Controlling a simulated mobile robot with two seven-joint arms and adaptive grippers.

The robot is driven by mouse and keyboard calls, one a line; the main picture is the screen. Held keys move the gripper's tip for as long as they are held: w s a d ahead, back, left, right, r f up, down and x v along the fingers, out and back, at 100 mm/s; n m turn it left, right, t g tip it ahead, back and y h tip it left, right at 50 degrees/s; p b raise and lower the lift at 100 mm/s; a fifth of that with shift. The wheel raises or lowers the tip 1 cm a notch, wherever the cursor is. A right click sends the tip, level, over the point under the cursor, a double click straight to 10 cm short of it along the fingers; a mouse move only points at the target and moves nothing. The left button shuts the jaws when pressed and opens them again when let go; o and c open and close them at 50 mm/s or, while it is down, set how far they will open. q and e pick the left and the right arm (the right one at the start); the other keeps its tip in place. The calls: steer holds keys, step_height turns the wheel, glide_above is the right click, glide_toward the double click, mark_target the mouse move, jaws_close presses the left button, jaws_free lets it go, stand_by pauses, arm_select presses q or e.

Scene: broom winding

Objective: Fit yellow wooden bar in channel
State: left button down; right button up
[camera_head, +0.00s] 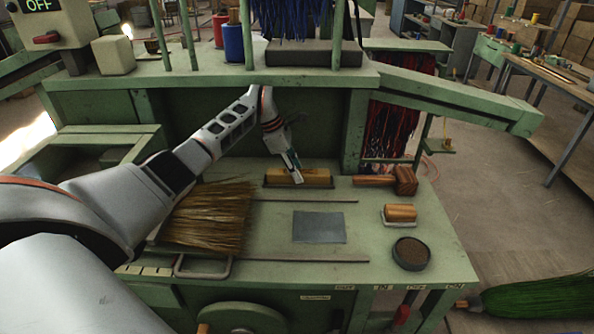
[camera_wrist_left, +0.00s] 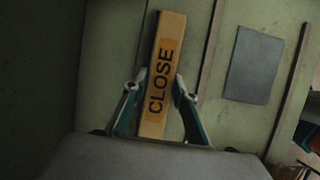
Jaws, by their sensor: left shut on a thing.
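The yellow wooden bar (camera_head: 314,177) lies lengthwise across the back of the green bench top, with a dark edge along its base. In the left wrist view the bar (camera_wrist_left: 171,42) shows its top face with the word CLOSE. My left gripper (camera_head: 293,174) reaches down over the bar. Its fingers (camera_wrist_left: 158,90) lie on either side of the bar, shut on it. Whether the dark edge under the bar is the channel, and how far the bar sits in it, I cannot tell. My right gripper is out of view.
A wooden mallet (camera_head: 387,180) lies just right of the bar. A bundle of straw (camera_head: 207,216) lies to the left. A grey plate (camera_head: 319,228), a wooden-handled block (camera_head: 400,213) and a round dark dish (camera_head: 411,253) are nearer the front. A raised green shelf (camera_head: 200,77) stands behind.

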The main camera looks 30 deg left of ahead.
mark_target(288, 172)
arm_select(q)
steer(key=c, duration=1.6)
jaws_free()
steer(key=shift+f, duration=0.1)
steer(key=v, duration=0.6)
steer(key=shift+r+b, duration=0.25)
steer(key=shift+b, duration=0.15)
steer(key=shift+s+a+r, duration=0.15)
steer(key=shift+a+r, duration=0.05)
steer(key=shift+r, duration=0.4)
